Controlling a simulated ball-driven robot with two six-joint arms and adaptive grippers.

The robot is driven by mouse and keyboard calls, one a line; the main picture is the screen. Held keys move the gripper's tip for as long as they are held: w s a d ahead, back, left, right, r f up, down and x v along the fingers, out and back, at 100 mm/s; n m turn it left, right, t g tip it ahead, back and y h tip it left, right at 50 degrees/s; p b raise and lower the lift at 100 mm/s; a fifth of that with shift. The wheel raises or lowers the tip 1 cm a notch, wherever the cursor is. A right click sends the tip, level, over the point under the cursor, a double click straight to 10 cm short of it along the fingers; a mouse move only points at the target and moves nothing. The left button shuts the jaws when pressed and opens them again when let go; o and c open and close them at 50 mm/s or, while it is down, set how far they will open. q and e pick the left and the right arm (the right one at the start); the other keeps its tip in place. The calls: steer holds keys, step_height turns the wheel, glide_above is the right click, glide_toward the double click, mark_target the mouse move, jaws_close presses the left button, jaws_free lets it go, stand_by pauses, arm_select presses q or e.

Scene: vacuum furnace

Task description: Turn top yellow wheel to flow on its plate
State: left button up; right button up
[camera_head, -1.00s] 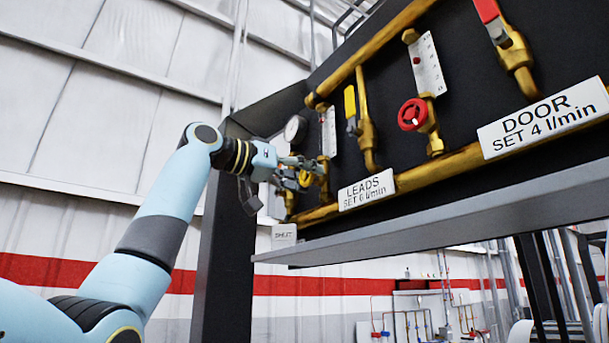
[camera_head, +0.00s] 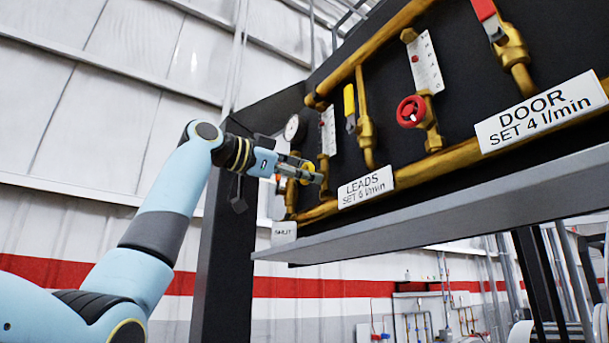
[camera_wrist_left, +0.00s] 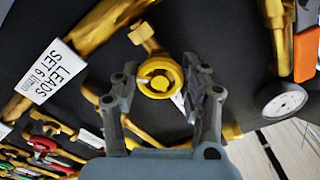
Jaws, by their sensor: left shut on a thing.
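The yellow wheel (camera_wrist_left: 158,76) sits between the two fingers of my left gripper (camera_wrist_left: 163,96) in the left wrist view. In the head view, the gripper (camera_head: 312,176) covers most of the wheel (camera_head: 307,166). The gripper is shut on the wheel, with a finger on either side of its rim. The white plate (camera_head: 367,188) beside it reads "LEADS SET 6 l/min". Above the wheel is a narrow white flow gauge (camera_head: 328,130); its exact reading is too small to tell. My right gripper is not in view.
A red wheel (camera_head: 411,111) sits to the right, with a "DOOR SET 4 l/min" plate (camera_head: 541,112). A yellow lever (camera_head: 349,101), red lever (camera_head: 487,14) and round dial (camera_head: 294,129) are nearby. A grey ledge (camera_head: 440,210) runs below the pipes.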

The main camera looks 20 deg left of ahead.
arm_select(q)
steer(key=m, duration=0.4)
steer(key=shift+m, duration=0.3)
steer(key=shift+m+b, duration=0.4)
steer(key=shift+m, duration=1.5)
steer(key=o, duration=1.2)
steer(key=v, duration=1.2)
